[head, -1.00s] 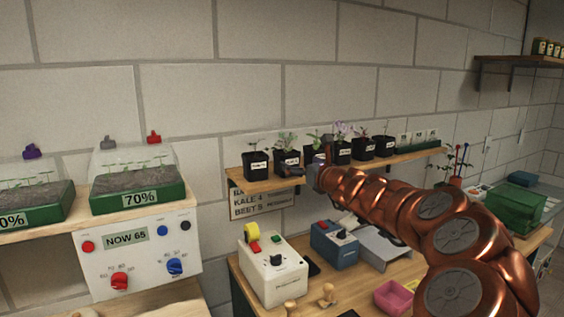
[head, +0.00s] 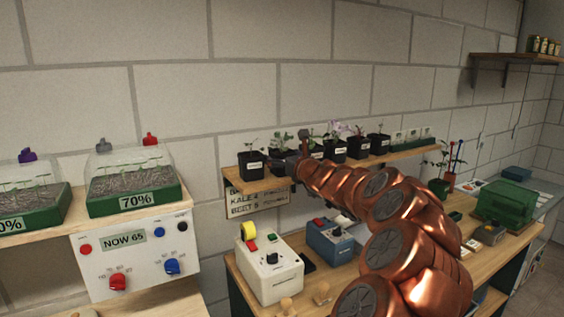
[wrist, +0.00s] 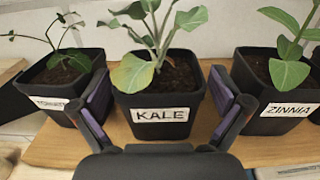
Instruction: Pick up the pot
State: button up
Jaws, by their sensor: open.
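In the wrist view, a black square pot labelled KALE (wrist: 160,121) with a leafy seedling stands upright on the wooden shelf (wrist: 213,155). My gripper (wrist: 162,98) is open, with its purple-padded fingers to the left and right of this pot. The fingers appear apart from the pot walls. A pot (wrist: 58,99) whose label seems to read TOMATO is close to the left finger. A ZINNIA pot (wrist: 272,88) stands beyond the right finger. In the head view, my gripper (head: 292,168) is at the left part of the pot row, partly hiding it.
Several more pots, among them one with a purple-leaved plant (head: 336,149), continue right along the shelf (head: 399,157). The block wall (head: 330,90) is close behind. Below is a bench with a white device (head: 270,273) and a blue device (head: 330,240).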

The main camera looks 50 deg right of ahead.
jog(key=c, duration=1.4)
